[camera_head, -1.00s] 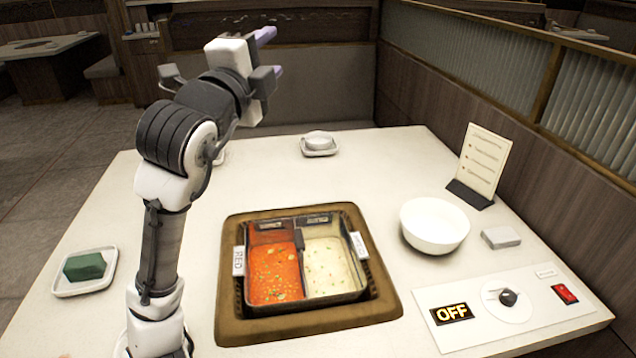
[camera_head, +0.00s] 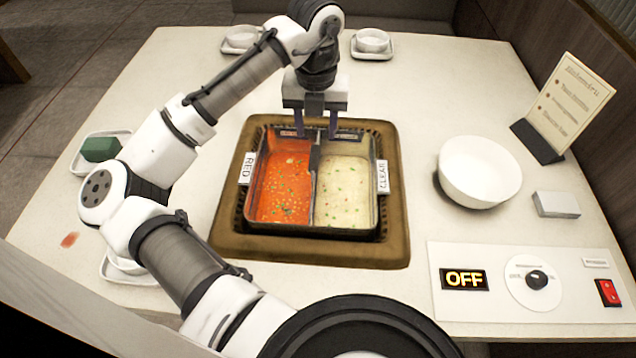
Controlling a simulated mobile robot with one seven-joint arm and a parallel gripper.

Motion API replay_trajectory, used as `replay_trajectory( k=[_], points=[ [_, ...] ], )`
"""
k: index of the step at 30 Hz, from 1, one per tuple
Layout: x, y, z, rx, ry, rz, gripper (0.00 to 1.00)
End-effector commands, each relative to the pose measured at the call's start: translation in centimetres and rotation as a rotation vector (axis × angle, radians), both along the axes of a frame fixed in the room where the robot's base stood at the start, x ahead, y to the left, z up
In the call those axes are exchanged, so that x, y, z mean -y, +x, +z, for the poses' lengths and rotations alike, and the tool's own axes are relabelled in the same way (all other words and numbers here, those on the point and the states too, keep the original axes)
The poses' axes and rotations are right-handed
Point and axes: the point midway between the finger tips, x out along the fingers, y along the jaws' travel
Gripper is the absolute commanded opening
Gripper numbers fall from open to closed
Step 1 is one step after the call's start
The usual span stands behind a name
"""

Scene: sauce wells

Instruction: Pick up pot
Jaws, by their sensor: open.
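The pot (camera_head: 313,228) is rectangular and split by a divider, with red broth on the left and pale broth on the right. It sits in a brown-rimmed well (camera_head: 310,250) in the table. My gripper (camera_head: 317,133) is open and points down at the far end of the pot, over the divider. Its fingers hide part of the far rim. I cannot tell whether the fingertips touch the pot.
A white bowl (camera_head: 479,172), a small grey-white block (camera_head: 556,205) and a menu stand (camera_head: 566,110) are on the right. A control panel (camera_head: 525,285) reads OFF. Cups on saucers stand at the back, and a green block (camera_head: 101,149) lies on a left dish.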

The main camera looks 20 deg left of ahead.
Motion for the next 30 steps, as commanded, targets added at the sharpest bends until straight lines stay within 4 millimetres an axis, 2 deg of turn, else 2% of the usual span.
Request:
replay_trajectory(
  k=[3, 6, 14, 21, 25, 30],
  points=[
    [0.0, -0.1, -2.4, -0.002, -0.002, 0.002, 0.45],
    [0.0, 0.0, -3.9, 0.001, -0.001, 0.002, 0.45],
    [-0.2, 0.1, -5.8, 0.003, -0.001, 0.003, 0.45],
    [-0.6, 0.2, -9.3, 0.002, -0.003, 0.003, 0.45],
    [-0.6, 0.2, -10.3, 0.004, -0.002, 0.003, 0.45],
    [-0.6, 0.2, -10.5, 0.004, -0.001, 0.003, 0.45]
  ],
)
